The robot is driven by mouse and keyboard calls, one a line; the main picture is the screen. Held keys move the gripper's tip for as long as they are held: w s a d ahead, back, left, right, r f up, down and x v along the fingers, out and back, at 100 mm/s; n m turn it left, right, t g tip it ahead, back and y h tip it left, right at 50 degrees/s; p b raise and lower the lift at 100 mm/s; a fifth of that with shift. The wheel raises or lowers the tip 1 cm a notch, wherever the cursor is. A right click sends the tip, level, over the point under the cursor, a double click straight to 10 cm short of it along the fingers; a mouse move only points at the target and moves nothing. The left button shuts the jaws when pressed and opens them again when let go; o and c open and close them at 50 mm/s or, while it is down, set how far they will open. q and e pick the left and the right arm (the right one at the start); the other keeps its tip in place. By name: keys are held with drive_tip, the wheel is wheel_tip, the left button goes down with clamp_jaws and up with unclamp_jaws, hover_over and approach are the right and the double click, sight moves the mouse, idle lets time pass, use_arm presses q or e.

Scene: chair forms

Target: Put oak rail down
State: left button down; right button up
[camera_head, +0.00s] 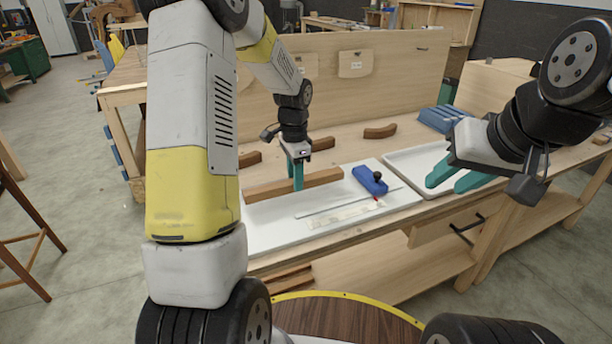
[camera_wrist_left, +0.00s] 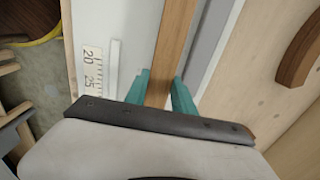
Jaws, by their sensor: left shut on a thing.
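The oak rail (camera_head: 318,181) is a straight brown bar at the back of the white board on the bench. My left gripper (camera_head: 297,180) is shut on the oak rail, pointing down from above. In the left wrist view the oak rail (camera_wrist_left: 174,45) runs between the two teal fingers (camera_wrist_left: 160,90). I cannot tell whether the rail touches the board. My right gripper (camera_head: 457,182) is open and empty above the white tray at the right.
The white board (camera_head: 275,226) also carries a blue tool (camera_head: 369,180), a thin light strip (camera_head: 345,203) and a printed scale. A white tray (camera_head: 408,158) lies to its right. Curved brown pieces (camera_head: 380,131) lie behind on the bench. An upright wooden panel (camera_head: 400,75) closes the back.

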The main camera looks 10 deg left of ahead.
use_arm(q)
drive_tip(key=shift+s+d+f, duration=0.1)
drive_tip(key=shift+d+f, duration=0.05)
drive_tip(key=shift+f, duration=1.3)
drive_tip(key=shift+f, duration=0.1)
drive_tip(key=c, duration=1.1)
unclamp_jaws()
drive_tip(key=shift+o, duration=0.2)
wheel_tip(320, 180, up, 12)
drive_tip(key=shift+r, duration=0.1)
drive_tip(key=s+r+n+t, duration=0.3)
drive_tip(key=s+r+n, duration=0.1)
drive_tip(key=s+r, duration=0.55)
drive_tip(key=s+d+r+n+t+h, duration=0.1)
drive_tip(key=s+n, duration=0.2)
drive_tip(key=s, duration=0.4)
drive_tip(key=s+d+r+n+t+h, duration=0.1)
drive_tip(key=s+n+t, duration=0.1)
drive_tip(key=s, duration=0.5)
drive_tip(key=shift+s+n, duration=0.4)
drive_tip(key=shift+n, duration=0.4)
